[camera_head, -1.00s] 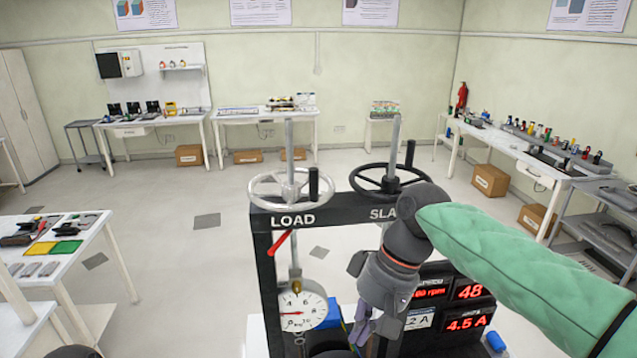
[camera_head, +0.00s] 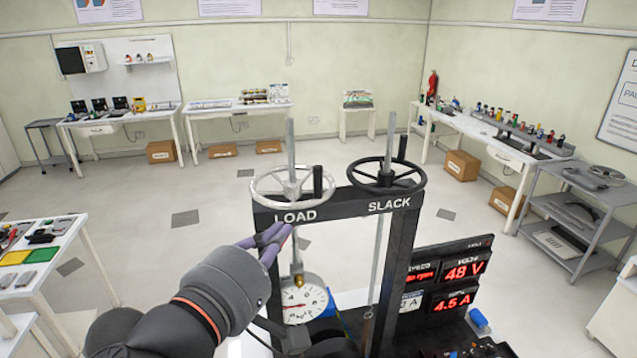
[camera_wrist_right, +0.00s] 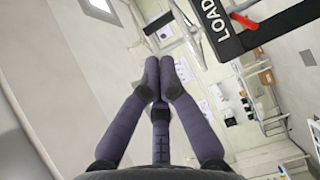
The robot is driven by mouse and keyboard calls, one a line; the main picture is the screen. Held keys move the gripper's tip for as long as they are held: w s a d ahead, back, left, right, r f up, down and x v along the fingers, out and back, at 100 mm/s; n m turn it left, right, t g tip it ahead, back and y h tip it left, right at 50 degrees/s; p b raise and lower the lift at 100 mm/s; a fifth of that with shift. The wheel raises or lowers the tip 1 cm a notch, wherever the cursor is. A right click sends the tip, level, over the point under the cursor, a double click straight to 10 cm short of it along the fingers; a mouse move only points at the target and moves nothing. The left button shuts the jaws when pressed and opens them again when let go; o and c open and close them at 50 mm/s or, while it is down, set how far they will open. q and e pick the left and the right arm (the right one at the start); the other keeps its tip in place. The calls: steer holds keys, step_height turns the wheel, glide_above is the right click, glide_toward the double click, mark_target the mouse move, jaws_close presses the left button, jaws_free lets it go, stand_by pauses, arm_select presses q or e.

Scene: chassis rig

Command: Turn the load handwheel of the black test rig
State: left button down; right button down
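The load handwheel (camera_head: 256,190) is a silver spoked ring with a black upright knob, lying flat above the black rig's LOAD beam (camera_head: 335,207). Its threaded rod runs up through the hub. My right gripper (camera_head: 277,236) is left of the rig's left post, just below the LOAD label and lower than the wheel, apart from it. In the right wrist view, its purple-grey fingers (camera_wrist_right: 166,75) are drawn together at the tips with nothing between them. The LOAD beam (camera_wrist_right: 222,25) shows at upper right there. My left gripper is not in view.
The black slack handwheel (camera_head: 416,185) stands right of the load wheel. A round dial (camera_head: 305,300) hangs below the beam, partly hidden by my arm. Red number displays (camera_head: 458,285) are at right. A white table (camera_head: 50,270) is at left, with open floor between.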

steer(key=a+r, duration=0.1)
steer(key=p, duration=0.5)
glide_toward(317, 178)
steer(key=shift+t, duration=0.4)
steer(key=x, duration=0.7)
steer(key=shift+f, duration=0.3)
steer(key=shift+b, duration=0.3)
steer(key=shift+w+d+f+y+b, duration=0.15)
steer(key=shift+w+d+y+b, duration=0.15)
steer(key=shift+b, duration=0.65)
steer(key=shift+w, duration=0.1)
